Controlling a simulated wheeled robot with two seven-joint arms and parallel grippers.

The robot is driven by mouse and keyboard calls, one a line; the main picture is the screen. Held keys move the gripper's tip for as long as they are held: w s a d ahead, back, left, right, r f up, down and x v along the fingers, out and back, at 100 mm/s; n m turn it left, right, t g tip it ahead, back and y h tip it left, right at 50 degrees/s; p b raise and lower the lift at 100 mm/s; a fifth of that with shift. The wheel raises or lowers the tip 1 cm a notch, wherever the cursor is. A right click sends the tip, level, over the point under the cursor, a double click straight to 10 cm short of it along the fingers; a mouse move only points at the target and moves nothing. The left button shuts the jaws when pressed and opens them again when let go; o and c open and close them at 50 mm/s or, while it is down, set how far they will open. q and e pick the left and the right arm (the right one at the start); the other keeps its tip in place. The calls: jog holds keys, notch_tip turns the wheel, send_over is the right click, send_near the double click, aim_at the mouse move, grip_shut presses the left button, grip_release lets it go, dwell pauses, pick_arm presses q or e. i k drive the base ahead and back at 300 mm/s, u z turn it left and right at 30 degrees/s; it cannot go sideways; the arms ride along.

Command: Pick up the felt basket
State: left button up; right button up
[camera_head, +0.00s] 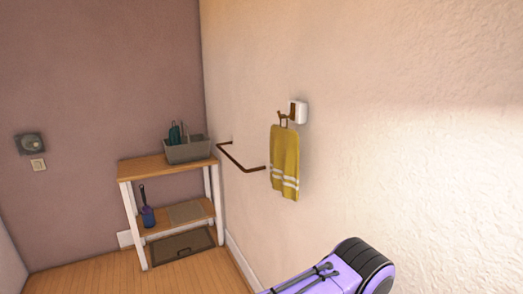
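A grey, open-topped basket (188,152) stands on the wooden top of a small shelf unit in the corner. It looks like the felt basket, though its material is hard to tell at this distance. Dark green bottle-like items (175,134) show at its left side, and it has a divider or handle across it. Neither gripper shows. A purple and black link of one of my arms is at the bottom, right of centre, well apart from the basket.
The shelf unit (140,170) has white legs; a blue brush-like item (148,212) and a flat grey-brown item (186,212) are on its middle shelf. A brown rail (240,163) and yellow towel (284,160) are on the right wall. Wooden floor (100,275) is clear in front.

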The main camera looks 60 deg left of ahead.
aim_at(194, 147)
jog(key=u, duration=0.55)
jog(key=k, duration=0.65)
jog(key=u, duration=1.15)
jog(key=i, duration=0.65)
jog(key=u, duration=1.05)
jog(key=i, duration=1.3)
jog(key=u, duration=0.35)
jog(key=k, duration=0.6)
jog(key=u, duration=0.9)
jog(key=i, duration=1.15)
jog(key=z, duration=0.35)
jog(key=i, duration=0.85)
jog(key=z, duration=0.7)
